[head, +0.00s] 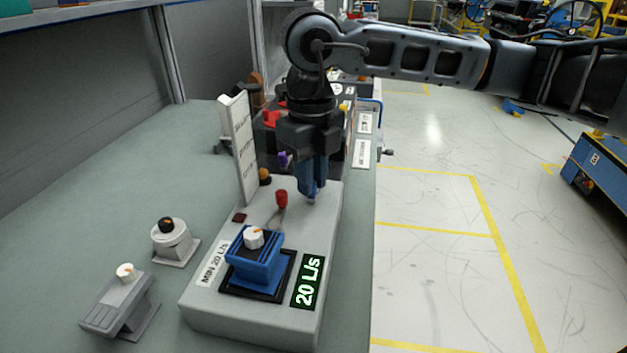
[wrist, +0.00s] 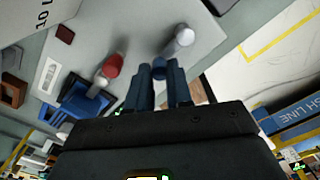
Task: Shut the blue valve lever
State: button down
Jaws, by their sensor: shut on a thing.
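The dashboard module is a light grey box (head: 240,315) on the bench. My gripper (head: 312,194) points down over its far right part. In the wrist view, my gripper (wrist: 159,78) has its two blue fingers close together around the blue valve lever's knob (wrist: 159,67). The fingers hide most of that lever in the head view, and its exact angle is hard to tell. A light grey cylinder (wrist: 179,41) stands just beyond the fingertips. A red lever (head: 281,199) on a metal stem is to the left of my gripper, apart from it; it also shows in the wrist view (wrist: 113,65).
A blue block with a white knob (head: 254,238) and a green "20 L/s" display (head: 308,281) are at the module's near end. An upright white label panel (head: 240,150) is left of my gripper. Two grey knob units (head: 174,242) (head: 120,300) stand on the bench at left.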

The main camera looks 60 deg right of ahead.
jog(key=c, duration=1)
grip_release()
notch_tip(320, 180, up, 8)
jog(key=shift+f+b, duration=0.1)
jog(key=shift+b, duration=0.2)
